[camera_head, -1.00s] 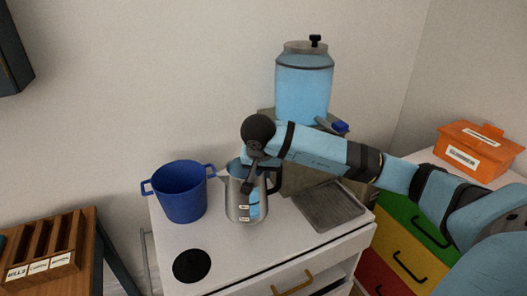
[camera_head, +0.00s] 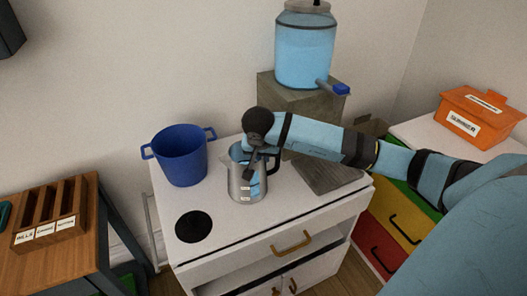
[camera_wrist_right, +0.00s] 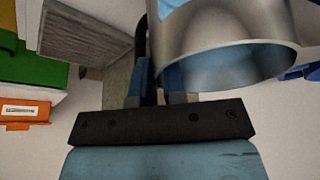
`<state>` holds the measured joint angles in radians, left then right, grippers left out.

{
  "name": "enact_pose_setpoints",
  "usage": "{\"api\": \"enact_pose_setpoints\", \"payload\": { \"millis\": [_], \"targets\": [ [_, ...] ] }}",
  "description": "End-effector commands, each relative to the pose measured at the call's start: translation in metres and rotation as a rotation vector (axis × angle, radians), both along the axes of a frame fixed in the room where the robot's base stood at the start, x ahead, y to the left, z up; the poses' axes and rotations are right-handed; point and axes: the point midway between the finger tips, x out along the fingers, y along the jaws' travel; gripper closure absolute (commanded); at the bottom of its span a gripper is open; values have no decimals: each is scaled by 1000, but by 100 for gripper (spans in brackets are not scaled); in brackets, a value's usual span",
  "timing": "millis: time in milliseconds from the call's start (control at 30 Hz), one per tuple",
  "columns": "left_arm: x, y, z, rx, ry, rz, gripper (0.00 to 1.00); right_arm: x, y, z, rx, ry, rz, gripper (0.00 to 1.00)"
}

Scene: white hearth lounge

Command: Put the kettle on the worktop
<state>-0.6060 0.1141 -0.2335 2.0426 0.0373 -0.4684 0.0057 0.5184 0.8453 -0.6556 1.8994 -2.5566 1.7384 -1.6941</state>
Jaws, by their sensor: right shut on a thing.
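The kettle (camera_head: 246,187) is a grey metal jug with a dark handle and a blue gauge strip. It is upright over the white worktop (camera_head: 285,210), right of the blue pot. My right gripper (camera_head: 257,153) is shut on its handle. In the right wrist view the gripper (camera_wrist_right: 155,82) closes around the dark handle, beside the kettle's metal body (camera_wrist_right: 205,45). The arm hides part of the kettle's top and handle. I cannot tell whether its base touches the worktop. My left gripper is not in view.
A blue pot (camera_head: 181,158) stands at the worktop's back left, behind a black disc (camera_head: 193,227). A grey tray (camera_head: 328,176) lies right. A water dispenser (camera_head: 304,50) stands on a block behind. A slotted wooden organiser (camera_head: 55,215) is at left; an orange box (camera_head: 478,120) is at right.

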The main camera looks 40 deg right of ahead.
Motion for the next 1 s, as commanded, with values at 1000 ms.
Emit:
{"api": "enact_pose_setpoints", "payload": {
  "millis": [1000],
  "targets": [
    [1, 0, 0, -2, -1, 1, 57, -19, 25, 79, 0, -6, 2, 62]
  ]
}}
